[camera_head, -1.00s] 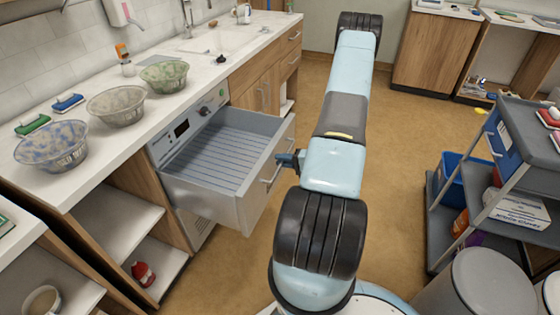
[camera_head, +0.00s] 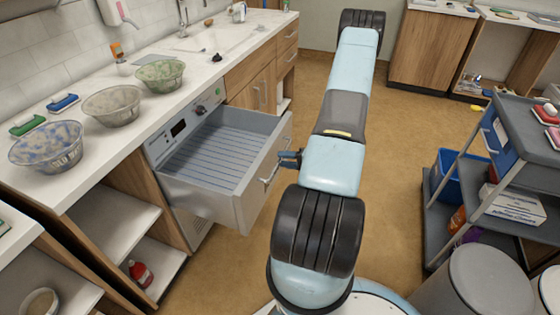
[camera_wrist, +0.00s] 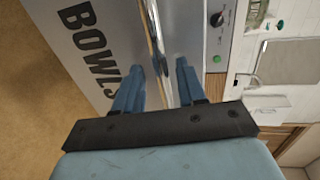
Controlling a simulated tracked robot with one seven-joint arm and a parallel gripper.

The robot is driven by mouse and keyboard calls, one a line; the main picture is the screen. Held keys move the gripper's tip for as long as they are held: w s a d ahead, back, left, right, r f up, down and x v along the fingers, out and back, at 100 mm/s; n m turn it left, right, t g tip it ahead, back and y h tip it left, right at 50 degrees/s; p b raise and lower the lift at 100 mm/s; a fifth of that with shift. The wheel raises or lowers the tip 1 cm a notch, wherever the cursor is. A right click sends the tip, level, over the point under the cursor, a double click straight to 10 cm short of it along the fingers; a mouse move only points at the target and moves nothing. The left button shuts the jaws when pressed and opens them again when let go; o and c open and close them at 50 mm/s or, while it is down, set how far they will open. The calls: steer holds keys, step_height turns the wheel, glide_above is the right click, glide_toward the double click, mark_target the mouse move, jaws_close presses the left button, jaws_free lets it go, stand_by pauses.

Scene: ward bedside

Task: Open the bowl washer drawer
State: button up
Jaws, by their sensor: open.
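The bowl washer drawer (camera_head: 205,203) is pulled well out of the washer under the counter, and its ribbed inside is empty. Its front carries a bar handle (camera_head: 268,168), and the wrist view shows the lettering "BOWLS" on the drawer front (camera_wrist: 88,45). My gripper (camera_head: 288,157) is at the drawer front by the handle. In the wrist view my gripper's two blue fingers (camera_wrist: 158,82) are apart, one on each side of the handle bar (camera_wrist: 160,50). I cannot tell whether either finger touches it. The washer's control panel (camera_head: 195,115) has a black knob and a green light.
Three bowls, blue-patterned (camera_head: 47,148), beige (camera_head: 112,105) and green (camera_head: 160,76), stand on the counter (camera_head: 85,150). A grey trolley (camera_head: 510,160) and grey bins (camera_head: 488,285) are at the right. The floor (camera_head: 400,165) between the drawer and trolley is clear.

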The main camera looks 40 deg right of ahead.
steer(key=v, duration=1.1)
steer(key=shift+s, duration=0.2)
steer(key=w+a+r+n+g+y, duration=0.15)
steer(key=a+r+n+g, duration=0.35)
steer(key=a+r, duration=0.6)
steer(key=w+a+r+n+g, duration=0.3)
steer(key=a+r+g, duration=0.4)
steer(key=r, duration=0.8)
steer(key=s+a+r+n+t+h, duration=0.1)
steer(key=s+a+r+t+h, duration=0.1)
steer(key=s+a+r+h, duration=0.3)
steer(key=s+a+r+n+t+h, duration=0.2)
steer(key=s+a+r+h, duration=0.3)
steer(key=r, duration=0.9)
steer(key=s+a, duration=0.3)
steer(key=s, duration=0.1)
steer(key=shift+s+a+r+t, duration=0.2)
steer(key=shift+s+r+t, duration=0.05)
steer(key=shift+r+t, duration=0.05)
